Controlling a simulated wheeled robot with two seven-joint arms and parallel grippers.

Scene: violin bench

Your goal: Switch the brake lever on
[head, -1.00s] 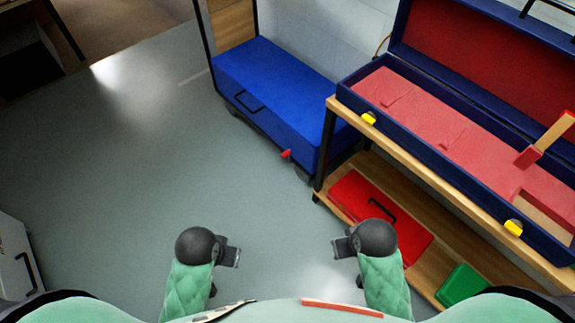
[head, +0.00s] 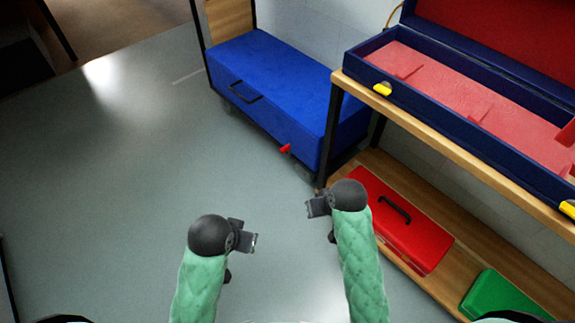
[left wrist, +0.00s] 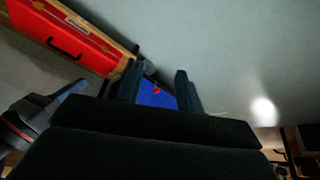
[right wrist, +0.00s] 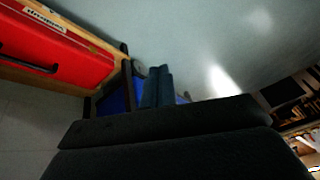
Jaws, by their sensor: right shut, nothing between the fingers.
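The red brake lever (head: 285,148) sticks out low on the front side of the blue cart (head: 262,75), near its right end. In the left wrist view the lever (left wrist: 156,90) shows as a small red spot between the fingers, in front of the blue cart (left wrist: 153,99). My right gripper (head: 313,206) is shut and empty, below and slightly right of the lever in the head view and apart from it. Its closed fingers hide part of the cart in the right wrist view. My left gripper (head: 250,241) is open and empty, lower and to the left.
A wooden bench (head: 455,135) at right holds an open blue case with red lining (head: 435,82). Its lower shelf (head: 375,165) carries a red toolbox (head: 395,222) and a green box (head: 500,298). The grey floor (head: 110,190) on the left is clear.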

